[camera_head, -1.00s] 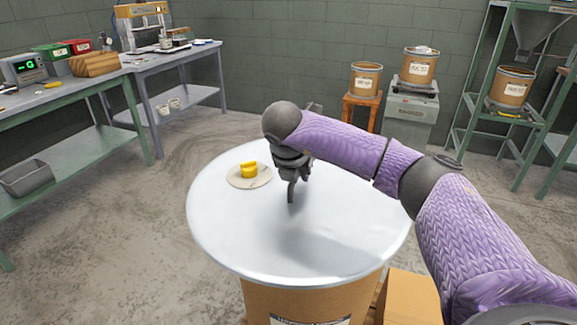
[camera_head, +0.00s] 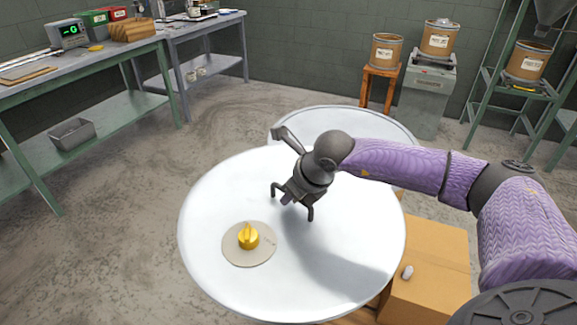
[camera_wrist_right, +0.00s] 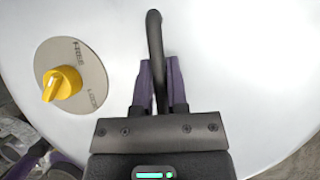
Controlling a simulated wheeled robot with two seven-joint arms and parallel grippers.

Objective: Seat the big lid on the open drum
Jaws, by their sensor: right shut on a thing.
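The big lid (camera_head: 345,270) is a broad white disc with a yellow knob (camera_head: 248,237) on a beige round plate, which also shows in the right wrist view (camera_wrist_right: 62,83). My right gripper (camera_head: 293,198) is shut on the lid's dark handle (camera_wrist_right: 155,40), between its fingers in the wrist view. The lid is held in front of a second pale, rimmed round top (camera_head: 345,117), which looks like the drum. The lid hides most of that top and the drum's wall, so I cannot tell the gap between them. My left gripper is out of view.
A cardboard box (camera_head: 440,250) stands right of the lid. Workbenches (camera_head: 85,70) line the left. Smaller drums stand on an orange stool (camera_head: 380,85), a grey cabinet (camera_head: 428,90) and a green rack (camera_head: 490,90) at the back. The floor at left is clear.

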